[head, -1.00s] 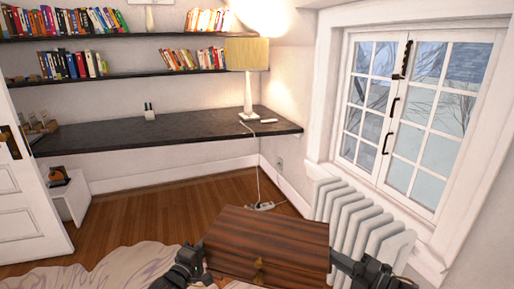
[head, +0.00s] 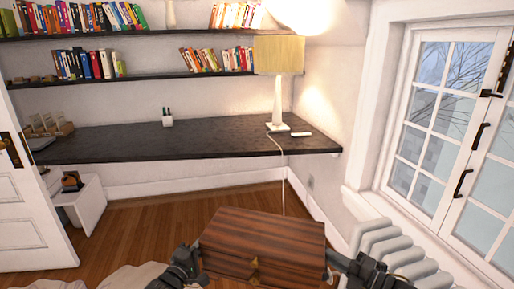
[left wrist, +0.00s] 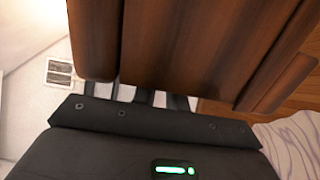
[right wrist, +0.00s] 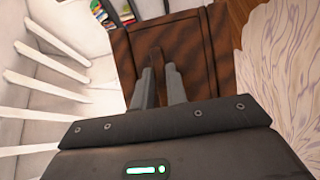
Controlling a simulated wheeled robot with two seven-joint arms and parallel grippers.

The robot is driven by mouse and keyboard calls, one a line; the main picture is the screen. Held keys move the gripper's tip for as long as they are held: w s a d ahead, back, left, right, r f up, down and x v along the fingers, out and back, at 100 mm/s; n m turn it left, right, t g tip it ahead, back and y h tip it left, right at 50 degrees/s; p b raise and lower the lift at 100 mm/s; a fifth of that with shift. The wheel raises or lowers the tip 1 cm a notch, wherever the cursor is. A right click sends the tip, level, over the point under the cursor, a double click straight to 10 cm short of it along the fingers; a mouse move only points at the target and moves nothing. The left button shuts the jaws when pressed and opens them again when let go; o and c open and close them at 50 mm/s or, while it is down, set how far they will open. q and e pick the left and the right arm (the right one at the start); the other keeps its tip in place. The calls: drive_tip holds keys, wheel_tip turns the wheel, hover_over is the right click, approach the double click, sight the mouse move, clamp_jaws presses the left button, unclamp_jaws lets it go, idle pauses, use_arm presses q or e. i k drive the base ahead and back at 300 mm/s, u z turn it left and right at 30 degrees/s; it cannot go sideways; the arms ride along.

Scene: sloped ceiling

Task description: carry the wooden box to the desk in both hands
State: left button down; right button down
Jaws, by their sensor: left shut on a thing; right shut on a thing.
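The wooden box (head: 262,236), dark striped brown with a small brass clasp at its front, is at the bottom middle of the head view, its lid shut. My left gripper (head: 198,262) is shut on its left side, and my right gripper (head: 328,260) is shut on its right side. The box fills much of the left wrist view (left wrist: 190,50). In the right wrist view (right wrist: 185,50) two fingers lie against its end. The black desk (head: 120,142) runs along the back wall, beyond the box and apart from it.
On the desk stand a lamp (head: 278,90) at the right and a small pen holder (head: 167,118). A white radiator (head: 385,245) and window (head: 445,130) are at the right. A white door (head: 30,215) is at the left. The desk's middle is clear.

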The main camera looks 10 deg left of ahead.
sight(188, 137)
drive_tip(key=u, duration=0.15)
drive_tip(key=i, duration=0.95)
drive_tip(key=u, duration=0.45)
drive_tip(key=i, duration=1.3)
drive_tip(key=u, duration=0.35)
